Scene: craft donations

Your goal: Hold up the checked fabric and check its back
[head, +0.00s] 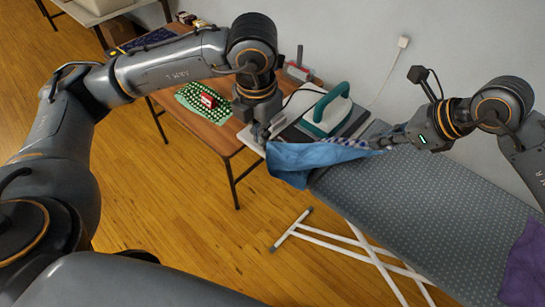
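A blue fabric (310,158) hangs in folds between my two grippers, over the left end of the ironing board. Most of its visible face is plain blue. A strip along its upper edge shows a dark blue and white pattern, too small to tell clearly as checks. My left gripper (263,140) appears shut on its upper left corner, with the fingertips partly hidden. My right gripper (381,143) appears shut on its right end, low over the board. The rest of the fabric's far side is hidden.
A teal and white iron (328,110) stands behind the fabric at the end of the ironing board (420,190). A purple cloth (524,265) lies at lower right. The board's middle is clear.

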